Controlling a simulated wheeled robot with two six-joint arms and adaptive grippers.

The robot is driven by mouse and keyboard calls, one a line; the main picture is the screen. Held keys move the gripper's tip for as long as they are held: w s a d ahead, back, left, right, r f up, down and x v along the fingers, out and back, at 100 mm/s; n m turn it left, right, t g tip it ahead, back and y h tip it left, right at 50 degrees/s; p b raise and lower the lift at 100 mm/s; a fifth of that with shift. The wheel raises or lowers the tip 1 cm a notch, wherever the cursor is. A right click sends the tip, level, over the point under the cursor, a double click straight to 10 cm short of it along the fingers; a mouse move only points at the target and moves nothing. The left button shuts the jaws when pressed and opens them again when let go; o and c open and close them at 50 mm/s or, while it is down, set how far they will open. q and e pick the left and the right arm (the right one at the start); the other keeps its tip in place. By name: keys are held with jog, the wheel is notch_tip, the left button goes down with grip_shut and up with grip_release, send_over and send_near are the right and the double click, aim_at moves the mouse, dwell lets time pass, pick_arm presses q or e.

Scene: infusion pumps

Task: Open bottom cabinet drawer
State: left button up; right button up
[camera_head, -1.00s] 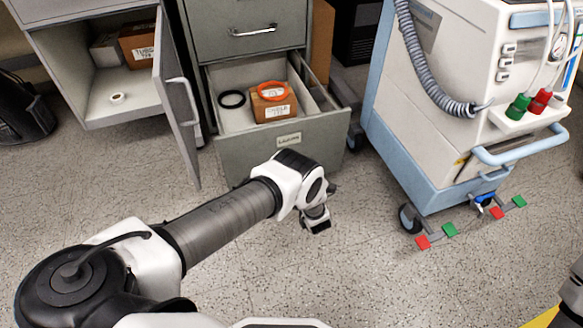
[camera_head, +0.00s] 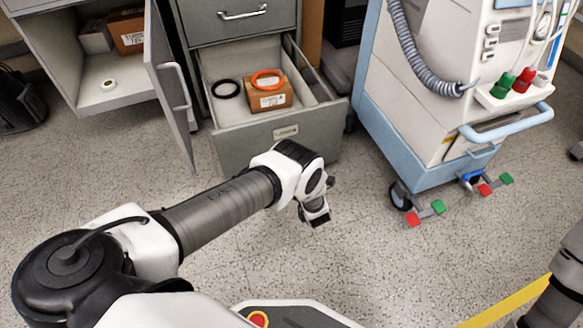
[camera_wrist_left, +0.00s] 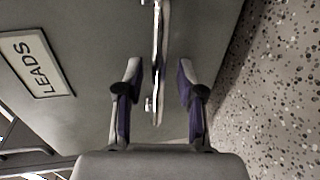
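The bottom cabinet drawer (camera_head: 235,149) is pulled well out in the head view. A black ring and an orange ring on a small cardboard box (camera_head: 270,98) lie inside it. My left gripper (camera_head: 316,212) is in front of the drawer face, pointing down in the head view. In the left wrist view, the drawer front with a LEADS label (camera_wrist_left: 37,63) fills the left side. The metal drawer handle (camera_wrist_left: 159,45) runs between the two spread fingers of my left gripper (camera_wrist_left: 158,95), with a gap on each side. My right gripper is out of frame.
A cabinet door (camera_head: 168,85) stands open left of the drawer. A wheeled medical machine (camera_head: 440,110) with hoses and red and green foot pads stands to the right. My right arm shows at the lower right edge. Speckled floor in front of the drawer is clear.

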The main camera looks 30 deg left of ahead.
pick_arm(q)
jog(key=v, duration=1.2)
